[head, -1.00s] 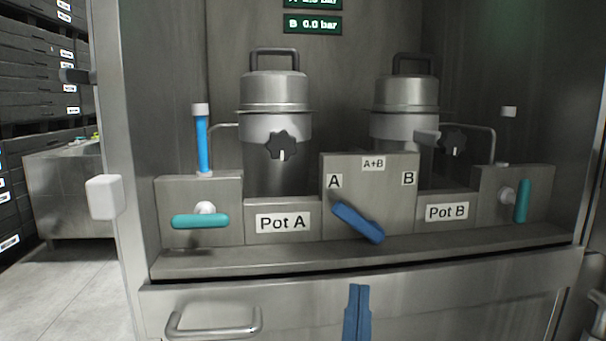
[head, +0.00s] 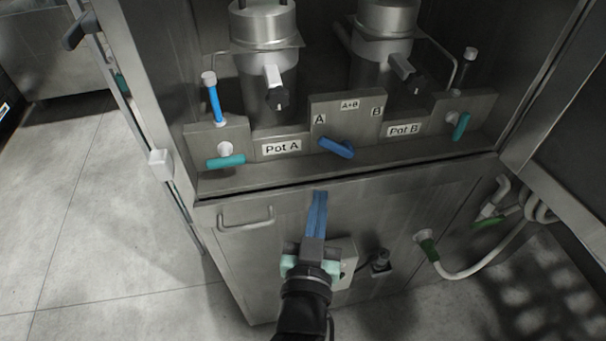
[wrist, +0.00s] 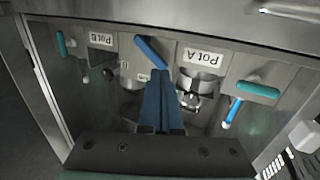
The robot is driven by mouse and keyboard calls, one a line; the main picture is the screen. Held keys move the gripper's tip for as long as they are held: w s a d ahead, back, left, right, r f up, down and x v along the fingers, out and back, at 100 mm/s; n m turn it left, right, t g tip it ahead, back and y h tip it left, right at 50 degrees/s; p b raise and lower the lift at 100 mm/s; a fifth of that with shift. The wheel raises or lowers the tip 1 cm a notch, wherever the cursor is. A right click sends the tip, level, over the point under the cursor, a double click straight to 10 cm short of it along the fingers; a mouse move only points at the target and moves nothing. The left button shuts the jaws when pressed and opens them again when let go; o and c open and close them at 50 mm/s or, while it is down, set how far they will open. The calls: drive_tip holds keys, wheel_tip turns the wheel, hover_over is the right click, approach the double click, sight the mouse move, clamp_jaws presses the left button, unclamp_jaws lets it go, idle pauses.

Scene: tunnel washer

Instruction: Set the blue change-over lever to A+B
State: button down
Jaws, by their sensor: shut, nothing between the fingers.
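The blue change-over lever (head: 336,148) sits on the front of the middle plate (head: 347,110), below the labels A, A+B and B. It slants from upper left to lower right, its upper-left end near the A label. It also shows in the wrist view (wrist: 151,51). The A+B label (head: 350,104) is at the plate's top centre. My gripper (head: 319,194) has long blue fingers, closed together and empty. In the head view they are in front of the cabinet, below the lever. In the wrist view the fingertips (wrist: 160,72) appear just short of the lever, seemingly apart from it.
Pot A (head: 264,60) and Pot B (head: 381,60) stand behind the plate. Teal handles are at left (head: 225,161) and right (head: 461,126). A ledge runs below the lever. A drawer handle (head: 246,219) and a hose (head: 480,262) are lower down.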

wheel_tip(320, 180, up, 3)
drive_tip(key=s+a+g+p, duration=0.1)
drive_tip(key=s+p, duration=0.2)
drive_tip(key=p, duration=0.3)
drive_tip(key=b, duration=0.3)
approach(327, 143)
drive_tip(key=w+f, duration=0.1)
drive_tip(key=w, duration=0.1)
drive_tip(key=w+f, duration=0.1)
drive_tip(key=w, duration=0.1)
drive_tip(key=w+a+f, duration=0.1)
drive_tip(key=w, duration=0.1)
drive_tip(key=shift+w+a+f, duration=0.1)
drive_tip(key=shift+f, duration=0.1)
drive_tip(key=shift+w+g, duration=0.3)
drive_tip(key=shift+w, duration=0.35)
drive_tip(key=shift+w+d+r+p, duration=0.15)
drive_tip(key=shift+d+r+p, duration=0.25)
drive_tip(key=shift+r+p, duration=0.4)
drive_tip(key=shift+w+d+r+p, duration=0.1)
drive_tip(key=shift+d+r+p, duration=0.4)
drive_tip(key=shift+p, duration=0.45)
drive_tip(key=shift+w+d+r+p, duration=0.2)
drive_tip(key=shift+d+r+p, duration=0.25)
drive_tip(key=shift+p, duration=0.55)
drive_tip(key=shift+w+d+r+p, duration=0.15)
drive_tip(key=shift+d+r+p, duration=0.15)
drive_tip(key=shift+d+p, duration=0.45)
drive_tip(key=shift+a, duration=0.25)
